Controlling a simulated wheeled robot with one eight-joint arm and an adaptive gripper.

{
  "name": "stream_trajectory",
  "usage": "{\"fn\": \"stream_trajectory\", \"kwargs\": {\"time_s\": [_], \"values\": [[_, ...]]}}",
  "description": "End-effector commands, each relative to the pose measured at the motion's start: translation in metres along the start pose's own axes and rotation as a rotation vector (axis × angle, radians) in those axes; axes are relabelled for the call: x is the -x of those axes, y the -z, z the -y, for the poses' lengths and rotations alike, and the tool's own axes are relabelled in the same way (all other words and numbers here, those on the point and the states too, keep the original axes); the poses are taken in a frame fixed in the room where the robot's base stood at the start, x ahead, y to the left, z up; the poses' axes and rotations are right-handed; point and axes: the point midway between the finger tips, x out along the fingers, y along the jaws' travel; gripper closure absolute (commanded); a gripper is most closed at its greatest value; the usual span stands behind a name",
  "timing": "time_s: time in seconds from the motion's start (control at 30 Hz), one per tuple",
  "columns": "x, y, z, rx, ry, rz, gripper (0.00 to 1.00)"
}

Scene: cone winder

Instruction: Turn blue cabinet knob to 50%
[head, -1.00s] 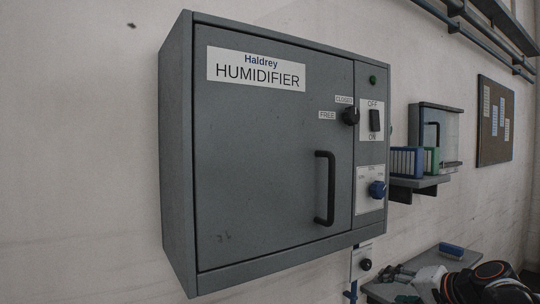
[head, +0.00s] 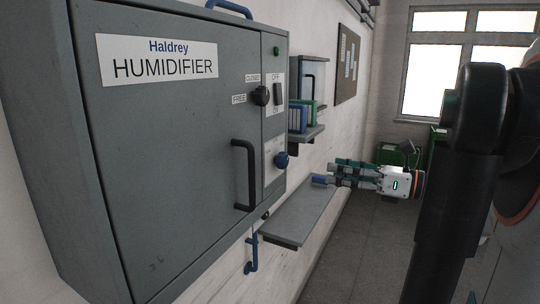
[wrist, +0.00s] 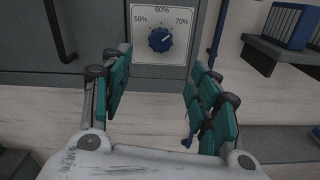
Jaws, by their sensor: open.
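The blue knob (head: 281,160) sits on a white dial plate at the lower right of the grey humidifier cabinet (head: 180,150). In the wrist view the blue knob (wrist: 160,40) is at the top centre, under labels 50% at left, 60% above and 70% at right. Its small light mark seems to point up and slightly right, near 60%. My gripper (head: 335,173) is open and empty, right of the knob and apart from it. In the wrist view my gripper (wrist: 158,64) has its green-padded fingers spread below and either side of the knob.
A black door handle (head: 244,175) juts out left of the knob. A black knob (head: 261,96) and a switch (head: 278,94) are above. A grey ledge (head: 300,220) lies below, with a small blue object (head: 322,180) near my fingertips. A shelf holds binders (head: 299,116).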

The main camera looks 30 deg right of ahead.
Motion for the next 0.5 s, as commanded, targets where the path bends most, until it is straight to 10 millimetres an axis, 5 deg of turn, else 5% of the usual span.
{"fn": "stream_trajectory", "kwargs": {"time_s": [0.5], "values": [[-0.087, 0.0, -0.001, -0.001, -0.004, -0.001, 0.44]]}}
